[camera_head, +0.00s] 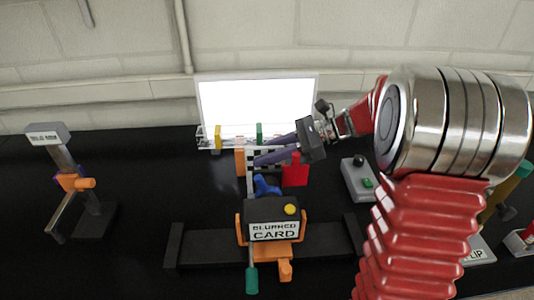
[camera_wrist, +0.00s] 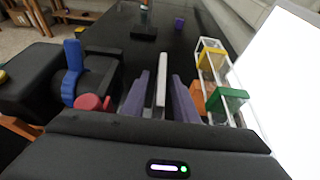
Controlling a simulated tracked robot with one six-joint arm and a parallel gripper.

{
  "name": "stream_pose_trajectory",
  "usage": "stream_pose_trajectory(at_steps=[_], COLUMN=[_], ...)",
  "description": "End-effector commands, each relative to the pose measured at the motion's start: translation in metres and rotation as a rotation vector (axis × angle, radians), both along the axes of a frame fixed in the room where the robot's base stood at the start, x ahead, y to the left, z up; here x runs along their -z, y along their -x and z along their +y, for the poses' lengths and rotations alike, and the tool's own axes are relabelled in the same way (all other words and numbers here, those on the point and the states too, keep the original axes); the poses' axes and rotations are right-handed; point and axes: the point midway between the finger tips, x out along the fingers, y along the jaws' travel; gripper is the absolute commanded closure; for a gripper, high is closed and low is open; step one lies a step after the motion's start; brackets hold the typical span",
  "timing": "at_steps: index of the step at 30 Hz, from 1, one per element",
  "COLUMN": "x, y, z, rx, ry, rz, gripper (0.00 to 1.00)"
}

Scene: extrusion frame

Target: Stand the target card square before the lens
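The black-and-white checkered target card (camera_head: 267,152) stands in front of the bright white panel, partly hidden by my fingers. My gripper (camera_head: 268,149) reaches in from the right with its two purple fingers on either side of the card. In the wrist view, my gripper (camera_wrist: 161,98) is open, and a thin white upright strip (camera_wrist: 161,80), apparently the card edge-on, stands between the fingers with gaps on both sides. The camera body (camera_head: 272,207), with a yellow button and a sign reading BLURRED CARD, sits nearer on an orange mount. Its lens face is hidden in the head view.
A clear rack (camera_head: 207,138) holding yellow and green pieces stands beside the card, below the lit panel (camera_head: 258,103). A red piece (camera_head: 295,171) is close to my gripper. A grey box (camera_head: 361,179) stands right, a labelled stand (camera_head: 66,160) left.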

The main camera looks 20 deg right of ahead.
Motion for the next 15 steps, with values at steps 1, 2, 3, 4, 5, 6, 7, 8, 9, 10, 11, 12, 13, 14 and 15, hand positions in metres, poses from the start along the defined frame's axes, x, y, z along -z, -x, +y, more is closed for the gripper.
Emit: stream_pose_trajectory(at_steps=[1, 2, 3, 4, 5, 6, 7, 8, 9, 10, 11, 12, 13, 14, 15], x=[0.0, 0.0, 0.0, 0.0, 0.0, 0.0, -0.001, -0.002, -0.003, -0.003, -0.004, -0.005, -0.006, -0.008, -0.01], y=[0.0, 0.0, 0.0, 0.0, 0.0, 0.0, 0.0, 0.0, 0.0, 0.0, 0.0, 0.001, 0.001, 0.002, 0.002], z=[0.0, 0.0, 0.0, 0.0, 0.0, 0.0, 0.0, 0.0, 0.0, -0.002, -0.004, -0.007, -0.01, -0.013, -0.018], rx=[0.0, 0.0, 0.0, 0.0, 0.0, 0.0, 0.0, 0.0, 0.001, 0.001, 0.002, 0.002, 0.002, 0.003, 0.004], ry=[0.0, 0.0, 0.0, 0.0, 0.0, 0.0, 0.0, 0.0, 0.0, 0.0, 0.0, 0.0, 0.0, 0.0, 0.0], rz=[0.0, 0.0, 0.0, 0.0, 0.0, 0.0, 0.0, 0.0, -0.001, 0.0, -0.001, -0.001, -0.001, -0.001, -0.002], gripper=[0.74, 0.74, 0.74, 0.74, 0.74, 0.74, 0.74, 0.74, 0.74, 0.74, 0.74, 0.74, 0.74, 0.74, 0.74])
